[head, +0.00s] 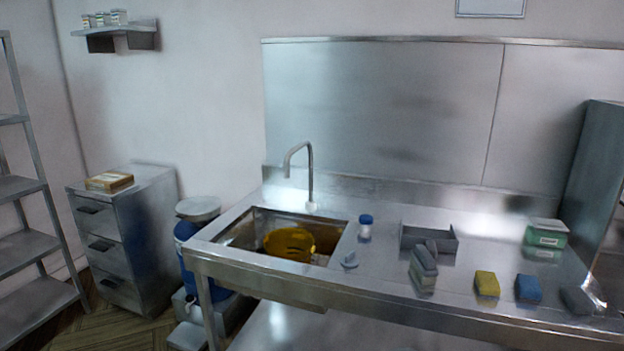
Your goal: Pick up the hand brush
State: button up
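No thing here is plainly a hand brush. The likeliest is a long grey block (425,260) with a paler, greenish underside, lying at a slant on the steel counter in front of an open grey box (416,237). I cannot make out bristles on it. A small dark grey piece (577,301) at the counter's front right is too unclear to name. My gripper is not in view.
The steel counter (390,285) also bears a blue-lidded jar (365,230), yellow sponge (487,284), blue sponge (528,289) and green box (546,236). A sink with a yellow bowl (290,244) and tap (310,175) is left. A tall steel unit (596,170) bounds the right.

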aim_at(423, 264)
jog(key=i+l, duration=0.1)
jog(key=i, duration=0.6)
jog(key=i+l+z, duration=0.1)
jog(key=i, duration=0.6)
